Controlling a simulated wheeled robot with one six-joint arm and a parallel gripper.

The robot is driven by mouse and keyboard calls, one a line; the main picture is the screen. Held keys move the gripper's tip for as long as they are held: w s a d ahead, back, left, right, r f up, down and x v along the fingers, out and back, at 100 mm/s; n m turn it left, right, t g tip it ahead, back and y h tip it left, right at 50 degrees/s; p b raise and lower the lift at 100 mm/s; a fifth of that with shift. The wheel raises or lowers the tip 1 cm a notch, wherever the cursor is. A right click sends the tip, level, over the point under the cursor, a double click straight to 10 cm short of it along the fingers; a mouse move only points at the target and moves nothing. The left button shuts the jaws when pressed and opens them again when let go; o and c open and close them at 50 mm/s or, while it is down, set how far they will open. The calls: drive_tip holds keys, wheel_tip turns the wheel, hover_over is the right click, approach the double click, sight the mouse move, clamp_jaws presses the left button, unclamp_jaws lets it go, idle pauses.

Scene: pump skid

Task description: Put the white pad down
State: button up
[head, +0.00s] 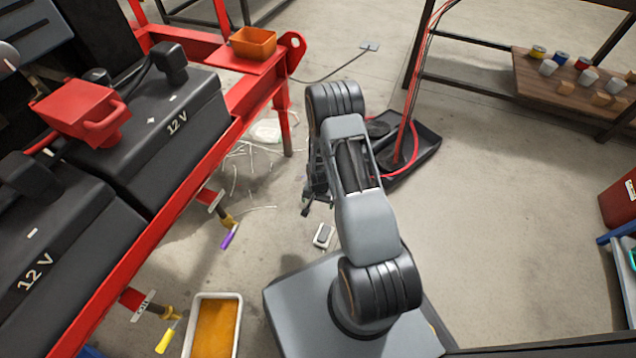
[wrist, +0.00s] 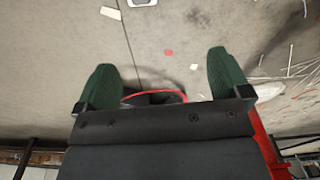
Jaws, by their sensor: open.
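My gripper (head: 317,203) hangs low over the floor, partly hidden behind my arm in the head view. In the wrist view its two green fingers (wrist: 160,88) are spread wide, with nothing held between them. A small white flat piece (wrist: 111,13) lies on the floor near the top of the wrist view, apart from the fingers. A white-rimmed item with a dark grey middle (head: 323,235) lies on the floor beside my base; it is cut off at the top of the wrist view (wrist: 142,2). I cannot tell which of these is the white pad.
The red frame with black batteries (head: 165,115) stands at left. White strands (head: 240,170) litter the floor beside it. A black tray (head: 415,150) with a red hose is beyond my arm. An amber-filled tray (head: 213,325) sits lower left.

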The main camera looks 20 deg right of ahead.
drive_tip(key=s+a+r+n+t, duration=0.1)
drive_tip(key=s+a+r+n, duration=0.15)
drive_tip(key=r, duration=1.25)
drive_tip(key=s+a+r+n+t, duration=0.1)
drive_tip(key=s+a+r+n, duration=0.15)
drive_tip(key=r, duration=1.25)
drive_tip(key=s+a+r+n, duration=0.2)
drive_tip(key=s+r+n, duration=0.1)
drive_tip(key=s+r, duration=0.4)
drive_tip(key=shift+s+a+r, duration=0.15)
drive_tip(key=shift+s+r, duration=0.05)
drive_tip(key=shift+s, duration=0.7)
